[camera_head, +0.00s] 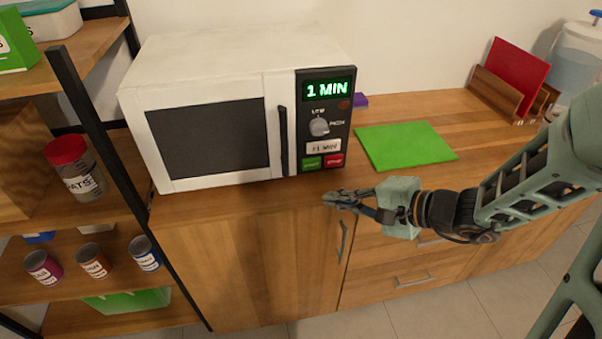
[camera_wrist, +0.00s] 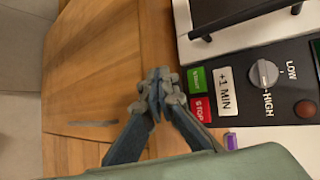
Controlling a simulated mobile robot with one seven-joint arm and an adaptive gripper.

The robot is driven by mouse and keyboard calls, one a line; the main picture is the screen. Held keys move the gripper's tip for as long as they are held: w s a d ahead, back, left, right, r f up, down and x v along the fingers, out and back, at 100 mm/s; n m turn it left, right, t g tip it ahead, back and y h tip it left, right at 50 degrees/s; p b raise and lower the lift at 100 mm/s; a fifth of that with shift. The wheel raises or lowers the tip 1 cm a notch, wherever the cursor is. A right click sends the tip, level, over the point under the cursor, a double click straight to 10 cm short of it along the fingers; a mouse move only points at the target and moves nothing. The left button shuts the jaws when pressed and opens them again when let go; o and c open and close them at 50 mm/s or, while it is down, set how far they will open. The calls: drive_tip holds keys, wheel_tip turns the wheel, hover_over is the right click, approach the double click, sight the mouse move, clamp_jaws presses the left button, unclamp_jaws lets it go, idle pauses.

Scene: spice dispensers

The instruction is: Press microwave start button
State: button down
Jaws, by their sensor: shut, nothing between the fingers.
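The white microwave (camera_head: 230,75) stands on the wooden counter with its door shut. Its display (camera_head: 329,89) reads "1 MIN" in green. On the black control panel (camera_head: 342,112), below the dial (camera_head: 320,127) and the +1 MIN button (camera_head: 323,147), are the green start button (camera_head: 312,163) and the red stop button (camera_head: 334,160). My gripper (camera_head: 332,200) is shut and empty, in front of and below these buttons. In the wrist view, my fingertips (camera_wrist: 158,80) are to the left of the green button (camera_wrist: 196,80) and the red stop button (camera_wrist: 201,109), apparently apart from both.
A wooden rack with a red board (camera_head: 517,72) stands farther right. An open shelf with jars and cans (camera_head: 95,261) is at left.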

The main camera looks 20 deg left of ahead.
drive_tip(key=shift+s+a+f+m, duration=0.4)
drive_tip(key=shift+s+a+m, duration=0.15)
drive_tip(key=shift+a+m, duration=0.15)
drive_tip(key=shift+w, duration=0.1)
approach(303, 170)
drive_tip(key=a+f, duration=0.3)
drive_tip(key=shift+s+a+p, duration=0.2)
drive_tip(key=shift+s+p, duration=0.05)
drive_tip(key=shift+p, duration=0.15)
drive_tip(key=shift+w+a+r, duration=0.1)
drive_tip(key=shift+w+a, duration=0.25)
drive_tip(key=shift+w, duration=0.15)
idle(0.6)
drive_tip(key=shift+w+a+b, duration=0.2)
drive_tip(key=shift+w+b, duration=0.15)
drive_tip(key=shift+b, duration=0.15)
